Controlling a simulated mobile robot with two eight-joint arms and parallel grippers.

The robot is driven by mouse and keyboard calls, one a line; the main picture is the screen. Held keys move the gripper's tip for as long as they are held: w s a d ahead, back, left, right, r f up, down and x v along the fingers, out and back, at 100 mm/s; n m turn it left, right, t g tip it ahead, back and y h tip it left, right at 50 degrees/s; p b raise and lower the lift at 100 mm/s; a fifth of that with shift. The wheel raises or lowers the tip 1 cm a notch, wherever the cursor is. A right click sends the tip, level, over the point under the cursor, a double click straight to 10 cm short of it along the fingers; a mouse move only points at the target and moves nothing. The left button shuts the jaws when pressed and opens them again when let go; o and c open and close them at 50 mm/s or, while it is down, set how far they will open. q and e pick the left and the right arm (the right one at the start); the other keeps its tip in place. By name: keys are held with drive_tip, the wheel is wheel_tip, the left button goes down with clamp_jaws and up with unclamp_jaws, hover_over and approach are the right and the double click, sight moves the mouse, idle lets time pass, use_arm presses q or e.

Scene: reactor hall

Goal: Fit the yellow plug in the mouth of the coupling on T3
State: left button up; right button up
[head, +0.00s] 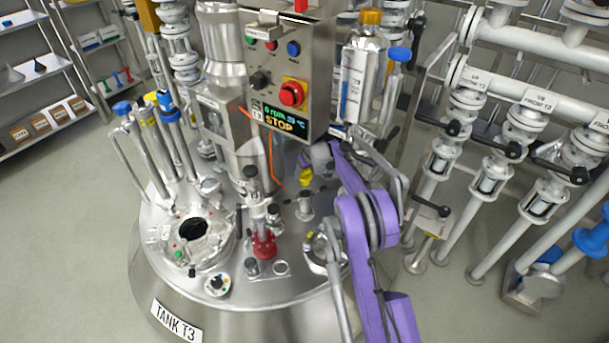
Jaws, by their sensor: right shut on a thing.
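The yellow plug (306,176) shows small below the end of my purple right arm, above the lid of tank T3 (175,322). My right gripper (304,171) is shut on the plug; its fingers are small and partly hidden by my arm. A short metal fitting with a side handle, which looks like the coupling (305,206), stands upright on the lid just below the plug. The plug appears above the coupling and apart from it. The coupling's mouth is too small to make out clearly. My left gripper is out of view.
The control box (290,75) with a red stop button hangs behind the lid. A metal bottle (362,70) stands to its right. Pipes with valves (490,180) fill the right side.

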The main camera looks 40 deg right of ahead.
drive_tip(key=shift+f+b, duration=2.3)
drive_tip(key=shift+f, duration=2.2)
drive_tip(key=o, duration=1.4)
drive_tip(key=shift+r, duration=0.1)
drive_tip(key=p+v, duration=0.1)
drive_tip(key=v, duration=0.6)
drive_tip(key=shift+r+p, duration=0.15)
drive_tip(key=shift+p, duration=0.15)
drive_tip(key=shift+s, duration=0.15)
